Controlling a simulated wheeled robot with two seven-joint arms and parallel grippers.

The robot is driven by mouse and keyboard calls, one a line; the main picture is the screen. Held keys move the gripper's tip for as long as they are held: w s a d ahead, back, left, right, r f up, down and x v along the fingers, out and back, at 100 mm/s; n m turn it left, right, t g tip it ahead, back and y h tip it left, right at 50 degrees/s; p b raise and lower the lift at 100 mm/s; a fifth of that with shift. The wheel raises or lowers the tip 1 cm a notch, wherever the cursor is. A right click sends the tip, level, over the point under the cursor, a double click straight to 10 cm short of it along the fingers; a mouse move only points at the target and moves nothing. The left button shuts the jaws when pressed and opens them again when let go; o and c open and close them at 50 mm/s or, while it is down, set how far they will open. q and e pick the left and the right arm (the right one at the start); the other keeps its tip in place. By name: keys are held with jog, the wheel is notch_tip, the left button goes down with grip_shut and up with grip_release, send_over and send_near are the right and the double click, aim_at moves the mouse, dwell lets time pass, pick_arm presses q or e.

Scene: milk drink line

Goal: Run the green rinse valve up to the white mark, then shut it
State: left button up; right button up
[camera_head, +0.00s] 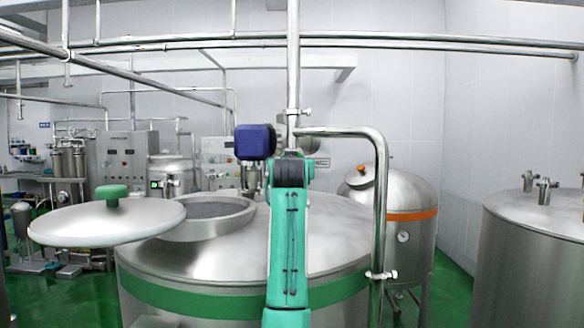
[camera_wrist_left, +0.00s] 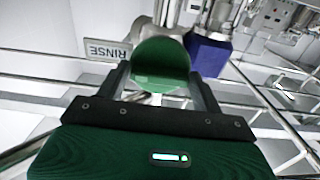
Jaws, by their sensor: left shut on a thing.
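The green rinse valve handle (camera_wrist_left: 160,62) shows in the left wrist view as a rounded green piece beside a plate reading RINSE (camera_wrist_left: 106,50). My left gripper (camera_wrist_left: 161,78) is shut on this handle, with a dark finger on each side of it. In the head view my teal left arm rises from the bottom centre to the pipe valve above the large tank (camera_head: 200,262). There my arm hides the green handle and most of the gripper. I cannot make out a white mark in either view. My right gripper is not in view.
A blue block (camera_head: 255,141) sits just left of my wrist on the piping, and also shows in the wrist view (camera_wrist_left: 209,55). The tank's round opening (camera_head: 246,207) is uncovered; its lid (camera_head: 105,225) is at the left. A bent steel pipe (camera_head: 381,190) stands close right of my arm.

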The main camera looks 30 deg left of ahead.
pick_arm(q)
jog(key=shift+r, duration=0.1)
jog(key=shift+c, duration=0.2)
jog(key=o, duration=0.9)
jog(key=shift+b+v, duration=3.75)
jog(key=shift+v, duration=3.15)
jog(key=shift+w, duration=0.1)
